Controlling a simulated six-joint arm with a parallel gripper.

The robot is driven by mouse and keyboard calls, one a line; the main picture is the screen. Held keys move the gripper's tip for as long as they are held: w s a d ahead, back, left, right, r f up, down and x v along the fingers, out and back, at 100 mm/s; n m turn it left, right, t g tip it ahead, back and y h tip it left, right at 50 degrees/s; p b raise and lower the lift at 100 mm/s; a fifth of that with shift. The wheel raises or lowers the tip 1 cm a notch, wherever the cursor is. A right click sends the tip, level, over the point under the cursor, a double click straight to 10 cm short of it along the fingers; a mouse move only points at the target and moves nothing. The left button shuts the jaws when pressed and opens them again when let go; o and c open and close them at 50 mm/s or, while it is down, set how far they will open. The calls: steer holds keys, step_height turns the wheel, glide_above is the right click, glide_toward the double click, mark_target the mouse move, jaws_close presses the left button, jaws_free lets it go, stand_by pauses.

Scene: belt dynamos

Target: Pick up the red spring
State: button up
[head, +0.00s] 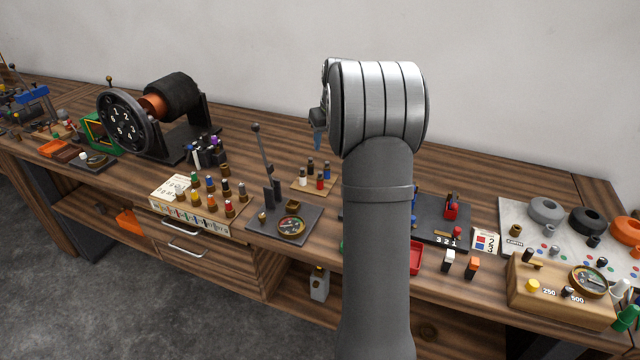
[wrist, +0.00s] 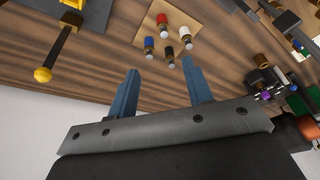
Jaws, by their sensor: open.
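The red spring (head: 320,181) stands upright on a small light wooden board (head: 300,188), in a cluster with a white, a black and a blue one. In the wrist view the red spring (wrist: 163,21) is at the top, on the same board (wrist: 206,20), beyond the fingertips. My gripper (wrist: 161,67) is open, with its two blue fingers apart and nothing between them. In the head view my gripper (head: 318,142) shows only in part, above the board; my arm hides the rest.
The black spring (wrist: 169,60), blue spring (wrist: 148,45) and white spring (wrist: 186,35) stand close to the red one. A lever (head: 262,150) on a dark plate rises left of the board. Bare wood lies behind the board.

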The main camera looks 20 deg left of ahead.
glide_toward(320, 172)
steer(key=d+x, duration=0.1)
steer(key=x, duration=0.4)
steer(key=shift+a+x, duration=0.25)
steer(key=shift+x, duration=1.1)
steer(key=shift+a+x, duration=0.2)
steer(key=shift+x, duration=1.15)
steer(key=shift+s+r, duration=0.1)
steer(key=shift+s, duration=0.05)
jaws_close()
